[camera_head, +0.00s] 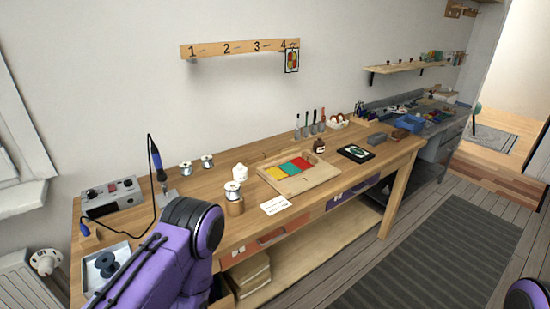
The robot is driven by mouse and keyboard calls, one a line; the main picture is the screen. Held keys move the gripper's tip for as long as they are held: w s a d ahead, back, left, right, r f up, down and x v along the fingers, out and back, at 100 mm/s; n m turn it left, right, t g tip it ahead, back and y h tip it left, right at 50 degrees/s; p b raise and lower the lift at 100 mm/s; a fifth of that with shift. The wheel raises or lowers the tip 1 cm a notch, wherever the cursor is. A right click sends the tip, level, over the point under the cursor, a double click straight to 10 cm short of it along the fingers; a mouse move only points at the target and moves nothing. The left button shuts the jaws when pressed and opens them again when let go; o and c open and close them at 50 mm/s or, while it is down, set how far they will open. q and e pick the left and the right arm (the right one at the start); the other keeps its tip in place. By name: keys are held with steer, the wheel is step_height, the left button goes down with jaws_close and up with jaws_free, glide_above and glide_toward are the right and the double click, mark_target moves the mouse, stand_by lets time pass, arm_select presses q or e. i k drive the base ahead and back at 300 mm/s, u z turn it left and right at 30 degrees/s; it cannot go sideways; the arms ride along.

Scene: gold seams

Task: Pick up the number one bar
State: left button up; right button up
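A wooden rail (222,49) is fixed to the wall above the workbench and carries the numbers 1 to 4 from left to right. The number 1 is at its left end, with a short dark peg or hook beside it. A small picture card (292,61) hangs at the number 4. I cannot make out a separate bar marked one. A purple link of my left arm covers the lower left of the view, and its gripper does not show. Only a small part of my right arm shows at the lower right edge.
The wooden workbench (225,205) holds a shallow tray (322,176) with yellow, green and red panels, wire spools (233,190), a soldering iron (156,160) with its station (112,196), and a dark square plate (356,153). A grey mat (430,260) lies on the floor at right.

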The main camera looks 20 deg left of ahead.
mark_target(257, 158)
steer(key=z, duration=1.2)
steer(key=i, duration=4.3)
steer(key=u, duration=4)
